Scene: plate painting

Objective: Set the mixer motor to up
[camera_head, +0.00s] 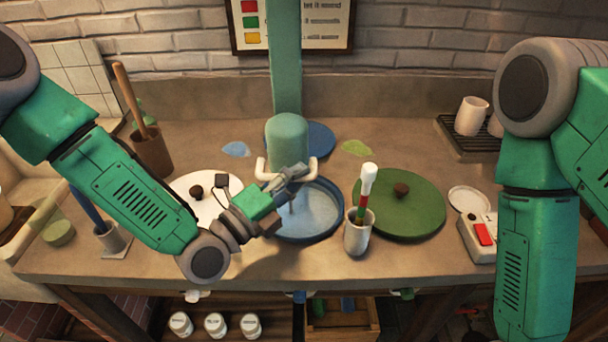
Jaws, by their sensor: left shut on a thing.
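The mixer motor (287,138) is a teal rounded cylinder on a teal upright post (285,70), with a white handle (262,170) on its left and another on its right. It is low, over a blue-rimmed basin (316,238) of light blue paint. A thin stirring rod beneath it reaches down to the paint. My left gripper (298,174) is in front of the motor's lower part, shut on the motor's handle at the right side; the fingers partly hide the grip. My right arm hangs down at the right, with its gripper outside the picture.
A white lid (210,213) lies left of the basin and a green lid (415,212) right. A cup (358,240) with a brush stands close to the basin's right. A control box (480,238) with a red switch stands near my right arm.

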